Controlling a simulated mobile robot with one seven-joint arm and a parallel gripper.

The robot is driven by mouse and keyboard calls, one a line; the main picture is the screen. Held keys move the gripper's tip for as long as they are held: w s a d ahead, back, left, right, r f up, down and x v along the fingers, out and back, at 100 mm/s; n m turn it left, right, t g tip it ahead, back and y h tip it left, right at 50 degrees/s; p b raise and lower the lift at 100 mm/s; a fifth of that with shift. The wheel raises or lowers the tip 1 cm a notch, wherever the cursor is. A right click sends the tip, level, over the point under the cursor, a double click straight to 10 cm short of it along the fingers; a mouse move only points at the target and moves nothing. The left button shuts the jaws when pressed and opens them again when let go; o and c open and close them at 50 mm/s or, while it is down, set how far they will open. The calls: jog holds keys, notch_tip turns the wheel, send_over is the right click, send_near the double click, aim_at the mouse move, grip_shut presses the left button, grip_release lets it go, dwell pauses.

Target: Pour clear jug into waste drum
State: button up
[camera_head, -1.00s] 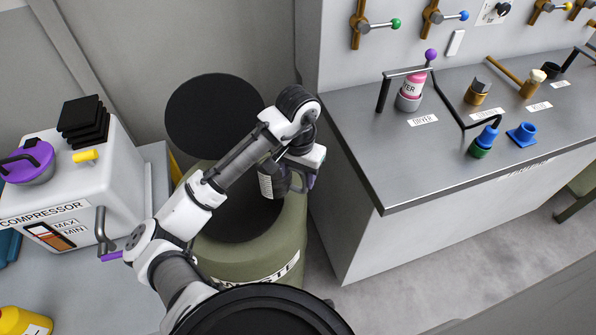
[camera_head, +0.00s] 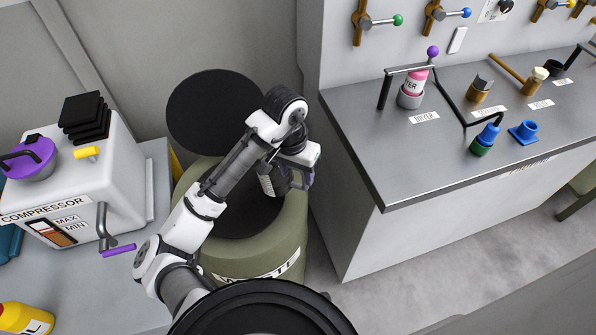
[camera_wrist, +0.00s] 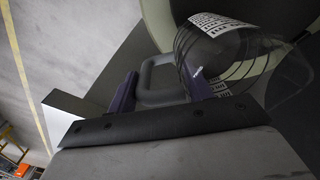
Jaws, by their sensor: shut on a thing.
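The waste drum (camera_head: 222,257) is olive green with its round black lid (camera_head: 212,112) raised at the back. Its dark top opening lies below my arm. My gripper (camera_wrist: 163,95) is shut on the grey handle of the clear jug (camera_wrist: 245,75). The jug is see-through with dark lines and a white printed label. In the head view the jug (camera_head: 266,185) is mostly hidden by my wrist, over the right part of the drum's opening. It looks tilted there. Whether liquid is in it or flowing out cannot be told.
A grey bench (camera_head: 430,165) with tools and bottles stands close to the right of the drum. A white compressor (camera_head: 75,185) with a handle and purple grip (camera_head: 120,250) stands at left. A yellow bottle (camera_head: 25,318) is at the lower left.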

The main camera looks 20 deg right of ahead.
jog(key=shift+a+r+h, duration=0.6)
jog(key=shift+r+h, duration=0.25)
jog(key=shift+h, duration=0.15)
jog(key=shift+a+r+h, duration=0.2)
jog(key=shift+h, duration=0.1)
jog(key=shift+a+r+h, duration=0.45)
jog(key=shift+a+h, duration=0.15)
jog(key=shift+h, duration=0.2)
jog(key=shift+a+r+h, duration=0.15)
jog(key=shift+a+h, duration=0.15)
jog(key=shift+h, duration=0.1)
jog(key=a+h+b, duration=0.1)
jog(key=h, duration=0.1)
jog(key=h+b, duration=0.1)
jog(key=shift+a+r+h, duration=0.3)
jog(key=shift+a+h, duration=0.1)
jog(key=shift+a+h, duration=0.2)
jog(key=shift+h, duration=0.2)
